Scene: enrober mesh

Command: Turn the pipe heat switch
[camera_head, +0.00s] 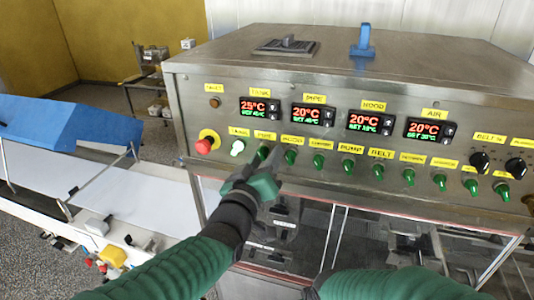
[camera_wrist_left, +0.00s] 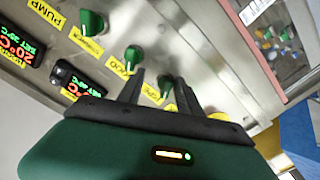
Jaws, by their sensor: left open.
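The pipe heat switch (camera_head: 263,152) is a small green knob below the yellow PIPE label (camera_head: 265,135) on the metal control panel. My left gripper (camera_head: 266,158) is at this knob, reaching up to it from below. In the left wrist view the two dark fingers (camera_wrist_left: 160,80) are open, with a green knob (camera_wrist_left: 166,86) showing between them. I cannot tell whether the fingers touch it. The pipe display (camera_head: 313,115) reads 20°C in red. My right gripper is out of view.
The hood switch (camera_head: 290,157) is close to the right of the fingers. Several more green knobs continue right. A conveyor (camera_head: 140,190) with a blue cover (camera_head: 60,130) is at left.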

